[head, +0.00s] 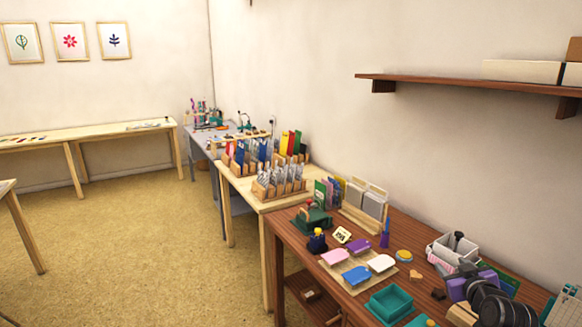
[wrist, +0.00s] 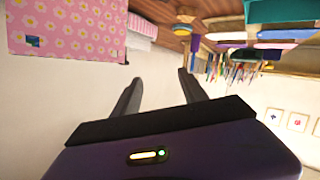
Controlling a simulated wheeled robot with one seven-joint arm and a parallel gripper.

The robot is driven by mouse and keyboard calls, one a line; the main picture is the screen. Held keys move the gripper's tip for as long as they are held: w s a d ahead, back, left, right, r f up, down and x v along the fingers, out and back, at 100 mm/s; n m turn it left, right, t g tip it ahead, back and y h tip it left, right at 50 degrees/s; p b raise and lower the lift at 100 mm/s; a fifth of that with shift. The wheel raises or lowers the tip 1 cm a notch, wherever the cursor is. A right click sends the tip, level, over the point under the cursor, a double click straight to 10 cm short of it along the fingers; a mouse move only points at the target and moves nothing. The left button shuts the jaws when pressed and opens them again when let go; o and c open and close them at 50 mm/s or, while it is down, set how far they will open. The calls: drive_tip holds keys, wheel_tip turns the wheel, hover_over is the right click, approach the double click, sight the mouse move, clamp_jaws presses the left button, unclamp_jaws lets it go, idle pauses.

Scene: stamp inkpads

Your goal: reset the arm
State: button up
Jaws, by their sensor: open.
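My gripper (wrist: 159,77) shows in the wrist view with its two dark fingers apart and nothing between them. Its dark purple body fills the bottom of that view. In the head view, my arm is at the lower right, above the right end of the brown worktable (head: 405,238), and partly covers things there. I cannot make out the fingertips clearly in that view. The wrist view appears upside down, with a pink flowered box (wrist: 65,30) at its upper left, apart from the fingers.
A tan tray (head: 345,268) holds pink, purple, white and blue pads. A teal tray (head: 390,304) stands in front. A white bin (head: 450,250) is near my arm. A wooden shelf (head: 450,85) is on the wall above. Open floor (head: 130,250) lies to the left.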

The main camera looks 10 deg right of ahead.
drive_tip(key=shift+m+t+h, duration=0.3)
drive_tip(key=shift+m+t, duration=0.5)
drive_tip(key=shift+m, duration=0.1)
drive_tip(key=s+a+f, duration=0.1)
drive_tip(key=s+a, duration=0.1)
drive_tip(key=a, duration=0.1)
drive_tip(key=s+a+f, duration=0.1)
drive_tip(key=s+a, duration=0.1)
drive_tip(key=a, duration=0.1)
drive_tip(key=s+a+f, duration=0.1)
drive_tip(key=s+a, duration=0.1)
drive_tip(key=a, duration=0.1)
drive_tip(key=shift+s+a, duration=0.25)
drive_tip(key=shift+s, duration=0.1)
drive_tip(key=s+a+r+y, duration=0.1)
drive_tip(key=s+a+y, duration=0.1)
drive_tip(key=s+a, duration=0.6)
drive_tip(key=s+a+n+y, duration=0.1)
drive_tip(key=s+a, duration=0.8)
drive_tip(key=s, duration=1.2)
drive_tip(key=s+a+r+n+y, duration=0.1)
drive_tip(key=s+a+y, duration=0.1)
drive_tip(key=s+a, duration=0.6)
drive_tip(key=s, duration=0.7)
drive_tip(key=shift+a+r+y, duration=0.25)
drive_tip(key=shift+r+y, duration=0.05)
drive_tip(key=shift+r, duration=0.05)
